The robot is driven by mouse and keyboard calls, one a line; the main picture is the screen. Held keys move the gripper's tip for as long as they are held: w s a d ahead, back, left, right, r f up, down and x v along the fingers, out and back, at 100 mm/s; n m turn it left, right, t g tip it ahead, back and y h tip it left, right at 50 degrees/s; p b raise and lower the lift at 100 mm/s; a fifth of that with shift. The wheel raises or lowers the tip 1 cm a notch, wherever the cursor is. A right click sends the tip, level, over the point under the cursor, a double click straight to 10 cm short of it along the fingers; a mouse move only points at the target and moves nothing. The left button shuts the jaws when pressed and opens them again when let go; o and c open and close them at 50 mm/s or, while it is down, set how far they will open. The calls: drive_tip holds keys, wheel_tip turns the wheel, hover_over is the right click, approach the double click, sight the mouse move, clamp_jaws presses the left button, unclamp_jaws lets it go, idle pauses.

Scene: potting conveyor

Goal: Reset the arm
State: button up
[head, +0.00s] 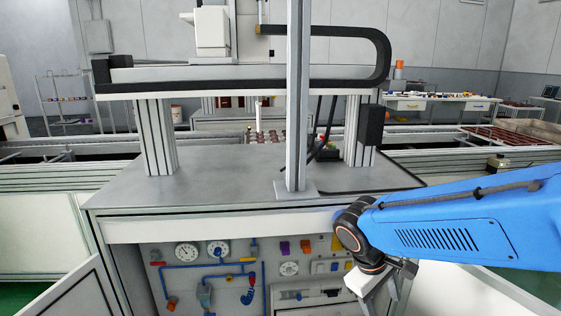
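My blue arm reaches in from the right side of the head view, and its dark wrist joint hangs in front of the workstation's front edge. Below the wrist, my gripper (384,290) shows as grey and black parts near the bottom edge of the picture. Its fingertips are not clearly visible, so I cannot tell whether it is open or shut. I see nothing clearly held in it.
A grey workstation (225,190) with a gantry (245,77) and upright post (297,120) stands ahead. Its open front shows a panel with gauges (187,252) and blue pipes. Conveyors run behind on both sides. A white table (430,103) stands back right. The worktop's left part is clear.

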drive_tip(key=s+d+r+m+t+y, duration=0.4)
drive_tip(key=s+d+r+m, duration=0.1)
drive_tip(key=s, duration=0.5)
drive_tip(key=shift+r+m, duration=0.5)
drive_tip(key=shift+m, duration=0.2)
